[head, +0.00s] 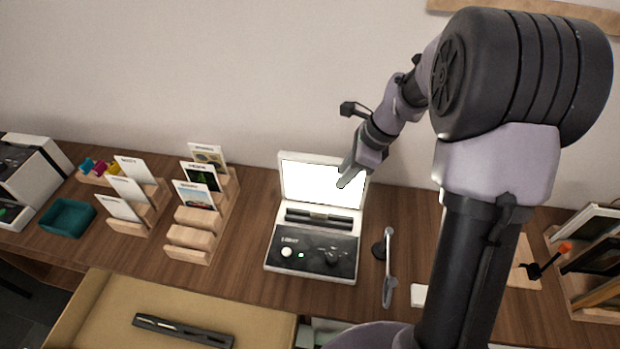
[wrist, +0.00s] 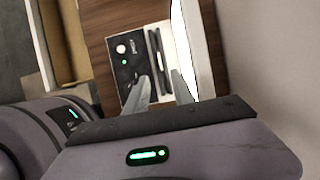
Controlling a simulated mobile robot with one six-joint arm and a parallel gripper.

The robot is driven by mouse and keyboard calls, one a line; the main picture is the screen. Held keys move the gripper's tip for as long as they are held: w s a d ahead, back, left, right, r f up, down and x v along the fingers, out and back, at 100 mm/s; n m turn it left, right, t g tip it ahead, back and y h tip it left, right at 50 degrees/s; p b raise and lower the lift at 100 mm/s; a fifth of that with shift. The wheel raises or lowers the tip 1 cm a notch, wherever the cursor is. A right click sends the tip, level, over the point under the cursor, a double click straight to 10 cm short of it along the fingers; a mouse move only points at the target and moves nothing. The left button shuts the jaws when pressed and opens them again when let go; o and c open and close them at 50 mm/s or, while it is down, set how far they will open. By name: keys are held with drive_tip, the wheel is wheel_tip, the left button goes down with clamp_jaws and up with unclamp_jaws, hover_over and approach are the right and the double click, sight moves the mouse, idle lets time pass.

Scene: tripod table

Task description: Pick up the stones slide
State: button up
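Several picture cards stand in wooden racks at the left of the head view. The rear card (head: 208,156) of the middle rack has a tan picture and may be the stones slide, but its label is too small to read surely. In front of it are a dark green card (head: 200,177) and a blue-toned card (head: 195,196). My gripper (head: 345,180) is in front of the lit screen, right of the racks and apart from them. In the wrist view its two fingers (wrist: 160,78) are spread with nothing between them. No card shows in the wrist view.
The white light box (head: 310,258), its lid open and lit, stands mid-table. Left are a second card rack (head: 150,203) and a teal tray (head: 68,217). An open cardboard box (head: 262,329) is in front.

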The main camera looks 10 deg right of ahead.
drive_tip(key=b, duration=0.5)
hover_over(319, 212)
drive_tip(key=d, duration=0.1)
wheel_tip(319, 212, down, 11)
drive_tip(key=shift+s+d+f, duration=0.1)
drive_tip(key=shift+s+d, duration=0.05)
drive_tip(key=b+x, duration=0.2)
drive_tip(key=x, duration=0.1)
drive_tip(key=d+b+x, duration=0.1)
drive_tip(key=x, duration=0.1)
drive_tip(key=shift+s+a+f, duration=0.1)
drive_tip(key=shift+s+f, duration=0.15)
drive_tip(key=shift+r, duration=0.1)
clamp_jaws()
